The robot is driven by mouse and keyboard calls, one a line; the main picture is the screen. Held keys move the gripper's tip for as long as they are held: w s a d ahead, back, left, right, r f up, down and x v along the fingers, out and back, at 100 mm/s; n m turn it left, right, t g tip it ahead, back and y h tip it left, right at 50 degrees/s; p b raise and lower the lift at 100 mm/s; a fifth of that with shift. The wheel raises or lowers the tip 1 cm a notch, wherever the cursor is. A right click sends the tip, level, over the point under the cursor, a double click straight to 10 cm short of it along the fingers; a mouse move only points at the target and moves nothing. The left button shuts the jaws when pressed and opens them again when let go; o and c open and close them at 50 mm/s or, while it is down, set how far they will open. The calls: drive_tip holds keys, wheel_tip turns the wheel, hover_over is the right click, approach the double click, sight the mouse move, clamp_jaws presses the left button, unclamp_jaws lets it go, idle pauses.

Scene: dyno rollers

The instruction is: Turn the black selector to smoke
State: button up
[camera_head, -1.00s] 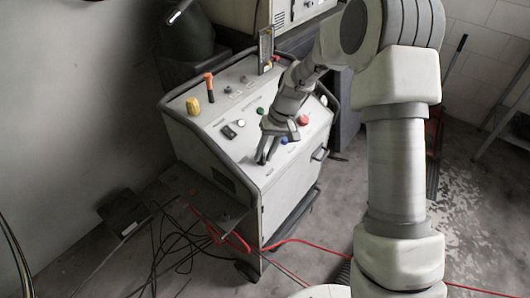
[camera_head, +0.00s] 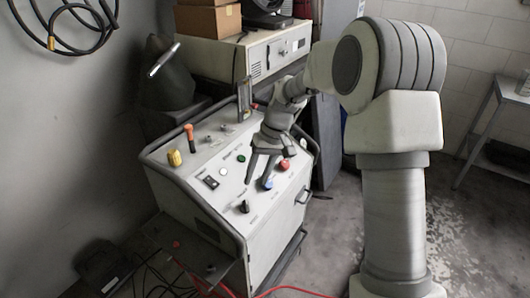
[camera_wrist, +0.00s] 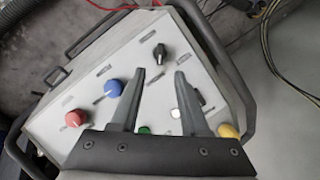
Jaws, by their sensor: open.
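The black selector (camera_head: 244,206) is a small black knob near the front edge of the sloped white console panel (camera_head: 222,202). In the wrist view the black selector (camera_wrist: 159,52) stands just beyond the gap between the fingertips, with its pointer tilted. My gripper (camera_head: 259,181) is over the panel, open and empty, behind the selector and apart from it. In the wrist view my gripper (camera_wrist: 160,72) shows two dark fingers spread apart. The labels around the selector are too small to read.
Green (camera_head: 241,158) and white (camera_head: 223,171) buttons, a black switch (camera_head: 211,183) and a yellow knob (camera_head: 174,157) lie left. A dark rail edges the console.

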drive_tip(key=v, duration=0.7)
drive_tip(key=shift+r+p, duration=0.3)
drive_tip(key=shift+p, duration=0.05)
drive_tip(key=shift+d, duration=0.15)
drive_tip(key=s+d+r+m+t+h+p, duration=0.1)
drive_tip(key=s+d+r+t+h, duration=0.2)
drive_tip(key=s+r, duration=0.85)
drive_tip(key=s+d+m+t, duration=0.1)
drive_tip(key=s+d, duration=0.1)
drive_tip(key=s, duration=0.5)
drive_tip(key=s+d+m+t+p, duration=0.1)
drive_tip(key=s+d+t, duration=0.1)
drive_tip(key=s, duration=0.6)
drive_tip(key=shift+s+d+r+t, duration=0.25)
drive_tip(key=shift+d+t, duration=0.05)
drive_tip(key=shift+d, duration=0.55)
drive_tip(key=shift+d, duration=0.15)
